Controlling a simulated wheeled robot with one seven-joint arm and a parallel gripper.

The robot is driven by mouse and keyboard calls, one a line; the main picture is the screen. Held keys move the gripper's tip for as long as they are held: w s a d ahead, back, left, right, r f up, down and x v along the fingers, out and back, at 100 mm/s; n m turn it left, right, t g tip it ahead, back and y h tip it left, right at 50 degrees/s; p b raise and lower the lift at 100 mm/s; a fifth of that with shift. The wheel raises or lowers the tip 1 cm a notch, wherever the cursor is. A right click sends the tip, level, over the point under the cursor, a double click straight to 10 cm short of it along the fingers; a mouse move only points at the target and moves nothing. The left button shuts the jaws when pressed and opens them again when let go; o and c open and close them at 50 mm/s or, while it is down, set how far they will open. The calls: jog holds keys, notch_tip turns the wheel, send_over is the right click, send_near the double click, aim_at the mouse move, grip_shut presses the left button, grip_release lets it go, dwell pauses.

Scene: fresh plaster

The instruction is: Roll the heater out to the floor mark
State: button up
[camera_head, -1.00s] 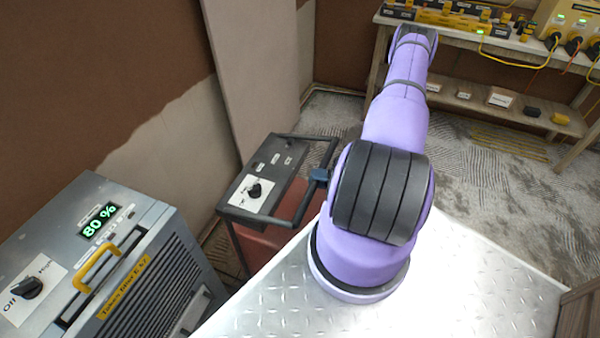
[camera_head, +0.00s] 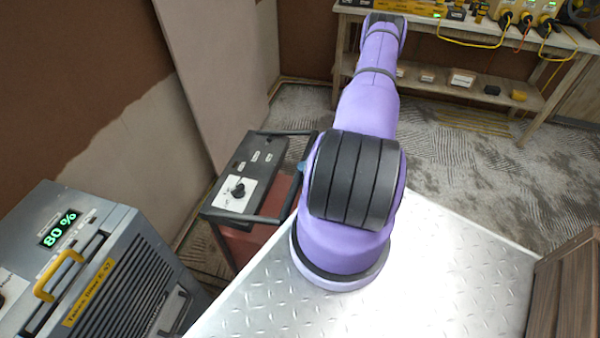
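The heater (camera_head: 259,158) appears to be the dark-topped, red-bodied unit left of my arm, with a dial on a white plate and a black tube handle around its top. A small blue piece shows at the handle's right bar, partly behind my arm; I cannot tell what it belongs to. My arm stretches away over the middle of the view, and my gripper does not show. The floor mark seems to be the yellow hatched patch (camera_head: 470,122) on the floor before the bench.
A grey dehumidifier (camera_head: 105,272) reading 80 % stands at the lower left. A pale board (camera_head: 215,75) leans on the wall behind the heater. A workbench (camera_head: 425,92) with chargers and cables stands at the back. A wooden crate (camera_head: 570,290) is at right. Streaked floor between is open.

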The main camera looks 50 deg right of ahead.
jog(key=shift+w, duration=0.1)
jog(key=v, duration=1)
jog(key=shift+s+d, duration=0.2)
jog(key=shift+s, duration=0.1)
dwell(0.3)
